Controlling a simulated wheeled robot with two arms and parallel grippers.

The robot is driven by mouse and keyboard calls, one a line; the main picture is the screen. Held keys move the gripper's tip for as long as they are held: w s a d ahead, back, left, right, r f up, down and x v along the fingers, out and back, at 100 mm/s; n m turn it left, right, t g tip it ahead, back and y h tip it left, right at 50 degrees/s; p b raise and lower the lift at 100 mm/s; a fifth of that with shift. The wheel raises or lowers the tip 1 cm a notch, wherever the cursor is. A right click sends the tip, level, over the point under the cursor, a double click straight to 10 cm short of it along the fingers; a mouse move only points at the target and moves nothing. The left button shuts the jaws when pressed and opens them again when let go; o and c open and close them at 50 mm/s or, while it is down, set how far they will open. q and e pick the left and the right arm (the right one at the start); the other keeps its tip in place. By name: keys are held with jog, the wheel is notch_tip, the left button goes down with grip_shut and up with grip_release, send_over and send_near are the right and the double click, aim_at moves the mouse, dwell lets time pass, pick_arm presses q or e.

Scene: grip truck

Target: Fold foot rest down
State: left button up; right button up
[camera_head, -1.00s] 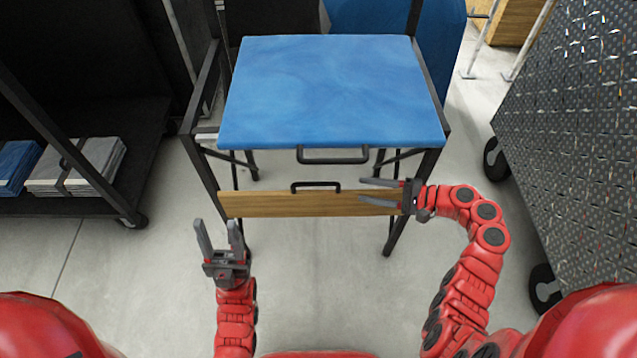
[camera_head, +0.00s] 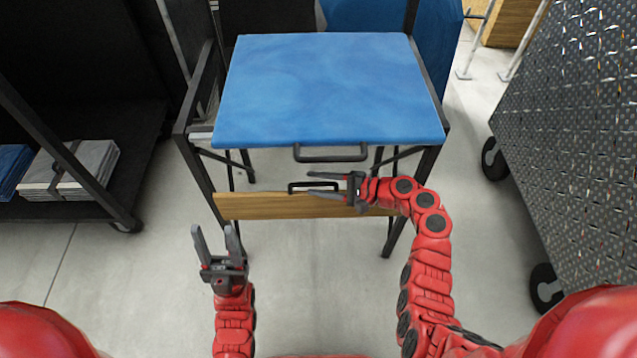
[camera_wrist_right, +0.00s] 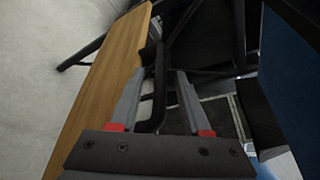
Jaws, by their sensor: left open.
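The foot rest (camera_head: 260,207) is a wooden board on the front of a black-framed chair with a blue seat (camera_head: 325,90). The board stands on edge, folded up, with a black handle (camera_head: 300,187) on its top edge. My right gripper (camera_head: 310,186) is at that handle, its fingers pointing left. In the right wrist view the handle (camera_wrist_right: 159,85) lies between the two open fingers, beside the wooden board (camera_wrist_right: 105,85). My left gripper (camera_head: 215,232) is open and empty, pointing up, in front of the chair's left side and apart from it.
A second black handle (camera_head: 330,153) sits under the seat's front edge, just above the foot rest. A dark shelf cart with folded blankets (camera_head: 85,168) stands at the left. A dark metal case on wheels (camera_head: 575,130) stands at the right. The floor before the chair is clear.

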grip_shut()
dwell(1.3)
